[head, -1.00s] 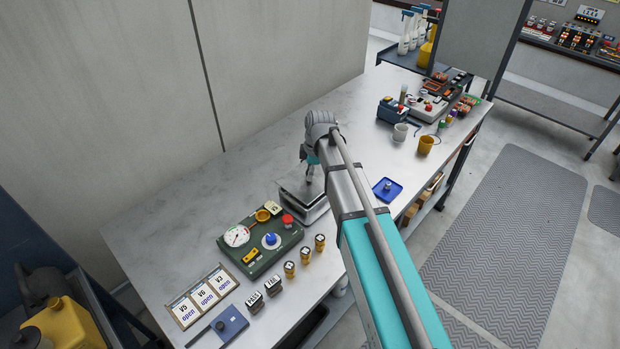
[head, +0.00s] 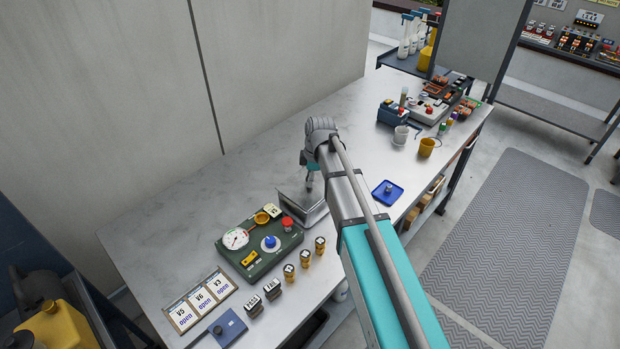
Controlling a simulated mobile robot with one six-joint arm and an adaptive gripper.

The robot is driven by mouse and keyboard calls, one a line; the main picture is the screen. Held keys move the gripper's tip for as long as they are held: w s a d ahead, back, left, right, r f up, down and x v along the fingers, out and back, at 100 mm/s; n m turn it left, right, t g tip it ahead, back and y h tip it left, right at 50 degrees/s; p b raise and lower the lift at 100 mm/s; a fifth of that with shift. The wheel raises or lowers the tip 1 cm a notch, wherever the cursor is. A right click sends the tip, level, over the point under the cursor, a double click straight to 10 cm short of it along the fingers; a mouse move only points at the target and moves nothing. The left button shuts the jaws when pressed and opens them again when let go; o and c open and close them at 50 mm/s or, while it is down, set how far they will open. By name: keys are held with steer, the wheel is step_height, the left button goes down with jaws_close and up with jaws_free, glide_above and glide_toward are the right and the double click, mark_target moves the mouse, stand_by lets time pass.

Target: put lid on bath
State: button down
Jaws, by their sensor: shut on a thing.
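My gripper (head: 309,186) points down at the middle of the bench, partly hidden by my own arm. It is shut on what looks like the lid (head: 296,201), a flat grey metal plate. The bath (head: 309,222) is a low metal box directly under the plate, just right of the green panel. The plate is very close over the bath. I cannot tell whether it rests on the rim or is fully lined up, as my arm hides the right side.
A green panel (head: 260,243) with a gauge and knobs stands close on the left. Several small brass-coloured pieces (head: 304,259) stand in front. A blue tray (head: 387,193) lies right of my arm. The bench behind the bath is clear.

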mark_target(316, 184)
steer(key=shift+f, duration=0.1)
steer(key=shift+c, duration=2)
jaws_free()
steer(key=shift+r, duration=0.2)
steer(key=shift+r+p, duration=0.65)
steer(key=shift+p, duration=0.15)
step_height(316, 184, up, 11)
steer(key=d+p, duration=0.1)
steer(key=p, duration=1)
steer(key=shift+d+r, duration=0.2)
steer(key=shift+d, duration=0.2)
